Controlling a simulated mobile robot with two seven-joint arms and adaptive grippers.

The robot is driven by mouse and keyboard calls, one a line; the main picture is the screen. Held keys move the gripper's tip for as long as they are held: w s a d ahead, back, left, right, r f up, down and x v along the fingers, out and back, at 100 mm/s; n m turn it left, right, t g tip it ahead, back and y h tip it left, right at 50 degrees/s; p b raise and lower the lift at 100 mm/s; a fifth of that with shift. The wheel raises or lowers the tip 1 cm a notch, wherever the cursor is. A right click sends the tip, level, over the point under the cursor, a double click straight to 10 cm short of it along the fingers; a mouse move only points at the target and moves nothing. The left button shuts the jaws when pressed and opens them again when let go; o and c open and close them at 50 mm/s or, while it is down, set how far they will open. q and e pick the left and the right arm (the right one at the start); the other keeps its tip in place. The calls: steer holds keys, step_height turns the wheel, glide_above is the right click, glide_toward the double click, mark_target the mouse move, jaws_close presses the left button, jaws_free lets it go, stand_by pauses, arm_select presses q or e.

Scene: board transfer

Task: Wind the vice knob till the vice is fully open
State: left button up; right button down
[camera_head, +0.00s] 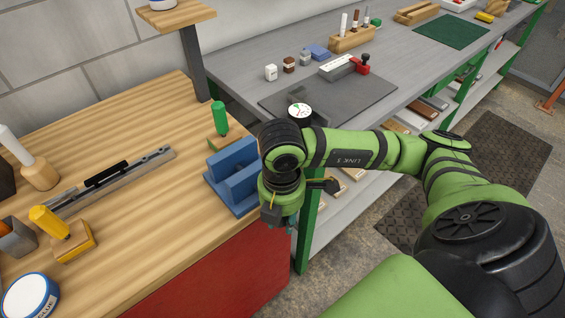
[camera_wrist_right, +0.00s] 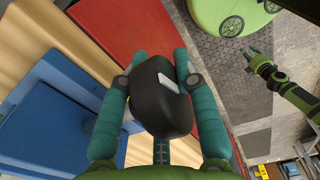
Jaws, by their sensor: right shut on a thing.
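The blue vice (camera_head: 226,183) sits at the right edge of the wooden bench, beside my right gripper. It also shows at the left of the right wrist view (camera_wrist_right: 45,105). My right gripper (camera_head: 276,224) points down just past the bench edge. In the right wrist view its teal fingers (camera_wrist_right: 159,60) are shut around the black vice knob (camera_wrist_right: 165,105), which has a white mark on top. In the head view the gripper and arm hide the knob. A small green arm with a gripper (camera_wrist_right: 254,56), apparently my left one, shows far off in the wrist view; its fingers are too small to judge.
A green-handled tool (camera_head: 219,119) stands behind the vice. A metal rail (camera_head: 110,182) and a yellow-handled stamp (camera_head: 65,235) lie left on the wooden bench (camera_head: 150,230). A grey bench (camera_head: 235,72) with a dial gauge (camera_head: 300,111) stands behind my right arm.

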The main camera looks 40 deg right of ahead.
steer(key=c, duration=0.9)
jaws_free()
steer(key=shift+w+a+r, duration=0.1)
steer(key=shift+o, duration=0.2)
step_height(320, 180, up, 12)
steer(key=shift+f, duration=0.1)
